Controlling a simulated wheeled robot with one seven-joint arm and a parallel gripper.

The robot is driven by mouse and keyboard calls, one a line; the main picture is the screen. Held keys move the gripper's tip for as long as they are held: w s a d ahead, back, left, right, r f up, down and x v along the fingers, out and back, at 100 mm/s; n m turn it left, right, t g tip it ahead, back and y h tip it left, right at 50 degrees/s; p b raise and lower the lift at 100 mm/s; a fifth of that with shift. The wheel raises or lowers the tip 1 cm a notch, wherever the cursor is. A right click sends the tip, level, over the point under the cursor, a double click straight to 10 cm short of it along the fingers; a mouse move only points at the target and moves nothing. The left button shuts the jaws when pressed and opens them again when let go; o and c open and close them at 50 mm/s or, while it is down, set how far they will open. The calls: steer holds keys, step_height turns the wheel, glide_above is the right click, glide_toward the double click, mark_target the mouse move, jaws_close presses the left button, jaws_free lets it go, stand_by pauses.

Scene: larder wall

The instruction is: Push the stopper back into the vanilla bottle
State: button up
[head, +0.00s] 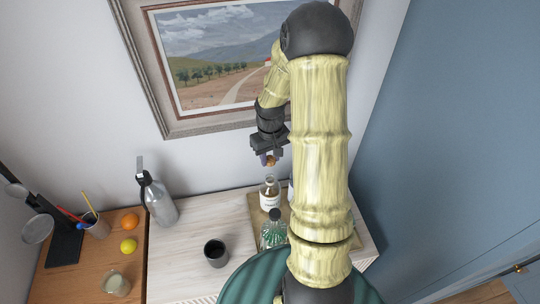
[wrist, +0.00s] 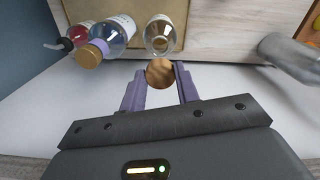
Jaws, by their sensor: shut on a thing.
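My gripper (head: 267,155) is shut on a round, brown wooden stopper (wrist: 160,72), held between its two purple fingertips. In the head view the stopper (head: 271,161) hangs above a clear bottle with a white label (head: 269,197), which I take to be the vanilla bottle. This bottle stands upright, with a visible gap between its neck and the stopper. In the wrist view the open bottle (wrist: 160,36) lies just beyond the stopper. I cannot read its label.
A greenish glass bottle with a dark top (head: 273,234) stands in front of it. In the wrist view, a gold-capped bottle (wrist: 117,30) and a reddish bottle (wrist: 79,32) stand close by. A grey bottle (head: 160,203) and dark cup (head: 215,252) are to the left.

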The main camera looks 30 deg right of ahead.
steer(key=shift+f+b, duration=2.3)
steer(key=shift+f, duration=0.8)
steer(key=shift+s+f, duration=0.1)
steer(key=shift+f, duration=0.45)
stand_by(0.5)
steer(key=o, duration=1)
steer(key=shift+o, duration=0.6)
steer(key=o, duration=0.4)
steer(key=shift+r, duration=0.1)
steer(key=shift+r+p, duration=2.55)
steer(key=shift+r, duration=0.9)
